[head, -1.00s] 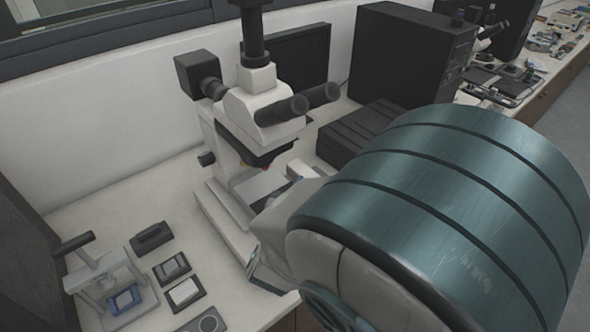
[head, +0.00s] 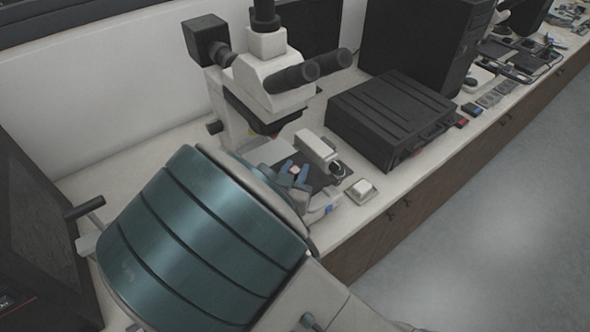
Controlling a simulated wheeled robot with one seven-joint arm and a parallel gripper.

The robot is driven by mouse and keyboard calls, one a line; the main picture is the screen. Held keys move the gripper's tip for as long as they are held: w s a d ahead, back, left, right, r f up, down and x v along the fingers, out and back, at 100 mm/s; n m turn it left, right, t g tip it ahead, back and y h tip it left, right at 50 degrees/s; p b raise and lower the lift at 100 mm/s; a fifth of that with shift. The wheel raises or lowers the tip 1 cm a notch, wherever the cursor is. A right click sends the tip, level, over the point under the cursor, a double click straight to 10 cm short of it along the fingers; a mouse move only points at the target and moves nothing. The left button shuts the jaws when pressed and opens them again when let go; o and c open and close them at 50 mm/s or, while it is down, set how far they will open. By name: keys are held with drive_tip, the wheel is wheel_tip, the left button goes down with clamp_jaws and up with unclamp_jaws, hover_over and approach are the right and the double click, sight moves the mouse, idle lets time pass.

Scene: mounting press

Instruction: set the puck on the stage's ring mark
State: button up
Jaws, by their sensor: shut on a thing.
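My gripper (head: 293,173) shows small in the head view, its blue fingertips close together in front of the microscope. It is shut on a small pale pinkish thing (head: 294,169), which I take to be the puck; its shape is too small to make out. The microscope's flat grey stage (head: 268,151) lies under the objective, just left of and behind the fingertips. A ring mark cannot be made out; my arm and the gripper hide part of that area. I cannot tell whether the puck touches anything below.
The white microscope (head: 265,85) with black eyepieces stands over the stage. A white block on a pad (head: 361,190) lies right of the gripper. A ribbed black case (head: 390,115) is farther right. My arm covers the front left bench and most of the lever press (head: 88,210).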

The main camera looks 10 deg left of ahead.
drive_tip(key=shift+f, duration=0.15)
drive_tip(key=o, duration=1)
drive_tip(key=s, duration=0.4)
drive_tip(key=s+r, duration=0.1)
drive_tip(key=s, duration=0.3)
drive_tip(key=s+a+r+b, duration=0.1)
drive_tip(key=s, duration=0.3)
drive_tip(key=shift+w, duration=0.1)
